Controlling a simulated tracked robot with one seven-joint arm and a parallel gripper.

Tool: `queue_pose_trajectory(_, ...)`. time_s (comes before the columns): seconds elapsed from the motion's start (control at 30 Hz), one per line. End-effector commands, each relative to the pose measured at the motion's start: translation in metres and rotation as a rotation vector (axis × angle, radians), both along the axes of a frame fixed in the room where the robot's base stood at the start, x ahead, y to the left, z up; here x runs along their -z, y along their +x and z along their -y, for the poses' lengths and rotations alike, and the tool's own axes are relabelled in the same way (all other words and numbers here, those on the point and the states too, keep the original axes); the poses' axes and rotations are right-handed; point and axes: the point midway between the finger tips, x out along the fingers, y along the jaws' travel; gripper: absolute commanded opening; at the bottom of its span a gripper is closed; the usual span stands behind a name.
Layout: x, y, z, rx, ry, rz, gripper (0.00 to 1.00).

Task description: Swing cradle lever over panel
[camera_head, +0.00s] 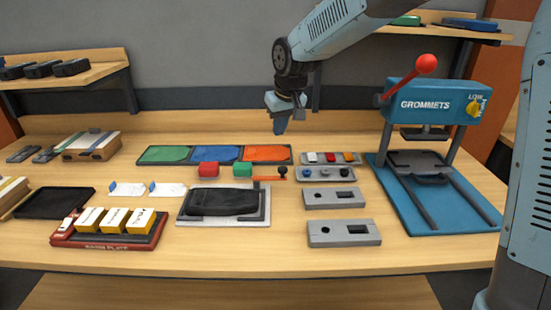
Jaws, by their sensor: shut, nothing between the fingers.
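A light grey cradle (265,216) lies flat near the middle of the table with a dark panel (222,201) in it. At its back right corner is a lever with an orange arm (266,178) and a black ball knob (283,171). The lever points to the right, off to the side of the panel, not across it. My gripper (280,128) is shut and empty, pointing down in the air. In the picture it is above the knob and apart from it.
Red (208,170) and green (242,169) blocks stand behind the cradle, before coloured mats (216,153). Grey fixture blocks (344,233) lie to its right, then a blue grommet press (432,100) with a red-knobbed handle. A red tray (74,240) with yellow blocks is left.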

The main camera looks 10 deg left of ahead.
Motion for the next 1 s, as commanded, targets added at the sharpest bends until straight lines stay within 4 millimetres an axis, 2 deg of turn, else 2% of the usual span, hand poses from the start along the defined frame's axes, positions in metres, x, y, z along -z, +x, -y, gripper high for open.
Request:
queue_pose_trajectory(0.47, 0.006, 0.001, -0.003, -0.003, -0.001, -0.001, 0.0)
queue_pose_trajectory(0.57, 0.015, 0.004, -0.005, -0.003, -0.001, -0.001, 0.0)
queue_pose_trajectory(1.0, 0.079, 0.022, -0.021, -0.003, 0.0, -0.002, 0.0)
